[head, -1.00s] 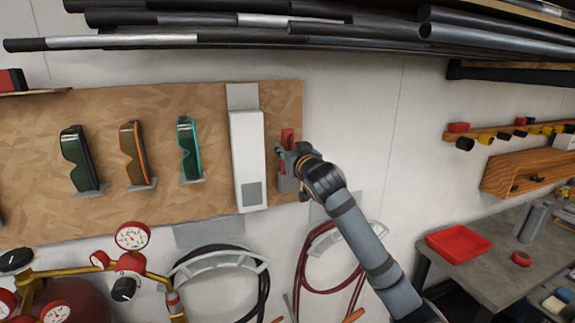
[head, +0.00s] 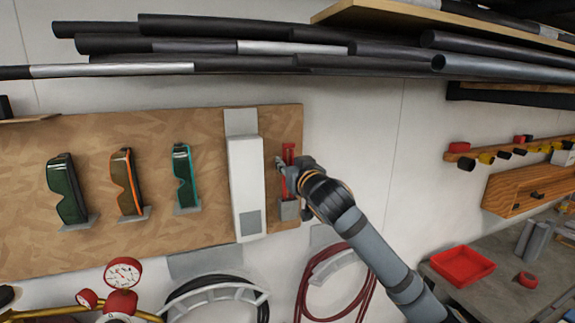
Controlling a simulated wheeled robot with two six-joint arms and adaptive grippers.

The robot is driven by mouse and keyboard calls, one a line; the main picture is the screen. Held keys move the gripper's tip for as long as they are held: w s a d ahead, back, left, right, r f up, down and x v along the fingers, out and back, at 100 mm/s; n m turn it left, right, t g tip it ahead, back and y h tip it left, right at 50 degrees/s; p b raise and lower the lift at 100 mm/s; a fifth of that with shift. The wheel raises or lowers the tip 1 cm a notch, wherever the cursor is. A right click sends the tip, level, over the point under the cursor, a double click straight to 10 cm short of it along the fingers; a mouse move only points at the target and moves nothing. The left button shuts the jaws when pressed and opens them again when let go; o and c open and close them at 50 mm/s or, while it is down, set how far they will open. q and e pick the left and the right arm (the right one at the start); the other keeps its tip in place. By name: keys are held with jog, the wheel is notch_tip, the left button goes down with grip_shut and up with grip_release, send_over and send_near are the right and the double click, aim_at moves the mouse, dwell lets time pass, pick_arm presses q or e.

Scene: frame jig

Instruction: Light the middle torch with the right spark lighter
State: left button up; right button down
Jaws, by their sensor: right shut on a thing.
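The red spark lighter (head: 289,153) is upright at the right end of the wooden wall board, just right of a tall white box. My right gripper (head: 284,172) is shut on the lighter and hides its middle part. A small grey holder (head: 289,210) is on the board directly below the lighter. I cannot tell whether the lighter's lower end is clear of the holder. My left gripper is not in view. No torch can be clearly made out.
The white box (head: 246,185) hangs close on the gripper's left. Several goggles (head: 186,178) hang further left on the board (head: 90,135). Dark pipes (head: 290,48) run above. Hoses hang below. At right is a bench with a red tray (head: 462,265).

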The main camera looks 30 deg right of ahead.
pick_arm(q)
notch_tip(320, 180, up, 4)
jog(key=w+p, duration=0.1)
jog(key=p, duration=0.2)
pick_arm(e)
notch_tip(320, 180, up, 4)
jog(key=shift+d+f, duration=0.1)
jog(key=shift+s+f+b, duration=0.15)
jog(key=shift+f+b, duration=0.2)
jog(key=shift+b, duration=0.15)
jog(key=shift+b+v, duration=1.2)
jog(key=shift+v, duration=0.05)
pick_arm(q)
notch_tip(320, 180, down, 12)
jog(key=b, duration=0.8)
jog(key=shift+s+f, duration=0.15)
pick_arm(e)
send_near(288, 148)
jog(key=shift+s+d+f, duration=0.1)
jog(key=shift+s+f, duration=0.3)
jog(key=shift+s, duration=0.2)
